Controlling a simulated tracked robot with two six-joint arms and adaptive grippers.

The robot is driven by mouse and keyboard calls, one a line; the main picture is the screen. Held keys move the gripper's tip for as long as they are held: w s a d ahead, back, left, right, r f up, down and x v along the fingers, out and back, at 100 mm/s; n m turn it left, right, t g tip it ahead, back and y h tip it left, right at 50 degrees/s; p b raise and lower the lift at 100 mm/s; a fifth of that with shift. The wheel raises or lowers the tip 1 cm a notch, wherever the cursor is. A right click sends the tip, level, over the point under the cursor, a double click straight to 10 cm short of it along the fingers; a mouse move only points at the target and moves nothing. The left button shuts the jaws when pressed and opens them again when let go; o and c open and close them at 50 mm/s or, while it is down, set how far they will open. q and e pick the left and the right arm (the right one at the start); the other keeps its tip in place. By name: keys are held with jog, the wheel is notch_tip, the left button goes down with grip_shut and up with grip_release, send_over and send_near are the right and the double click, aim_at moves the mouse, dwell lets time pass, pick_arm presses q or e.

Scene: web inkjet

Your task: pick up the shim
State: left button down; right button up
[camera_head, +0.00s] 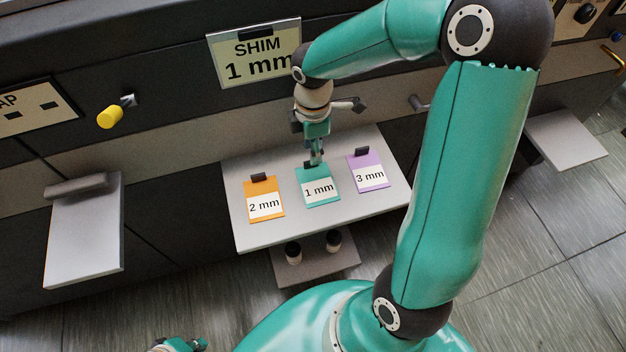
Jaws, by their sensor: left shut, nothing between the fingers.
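Three tagged shims lie side by side on a grey shelf (275,231): an orange one marked 2 mm (264,188), a teal one marked 1 mm (320,199) and a purple one marked 3 mm (367,160). A sign (254,55) above reads SHIM 1 mm. My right gripper (316,160) points down at the dark tab on the far edge of the teal shim. Its fingers look close together, but whether they grip the tab is too small to tell. My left gripper (190,346) is shut and empty at the bottom edge, partly cut off.
A lower shelf (320,268) with two dark-and-white knobs sits under the shim shelf. A grey side shelf (84,240) is at left, another (566,138) at right. A yellow knob (110,117) juts from the machine front. My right arm covers part of the shelf's right.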

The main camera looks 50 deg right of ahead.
aim_at(317, 181)
jog(key=shift+w+d+f, duration=0.1)
jog(key=shift+w+f, duration=0.1)
jog(key=shift+f, duration=1.2)
jog(key=shift+w+d+f, duration=0.1)
jog(key=shift+w+f, duration=0.05)
jog(key=shift+f, duration=1.2)
grip_shut()
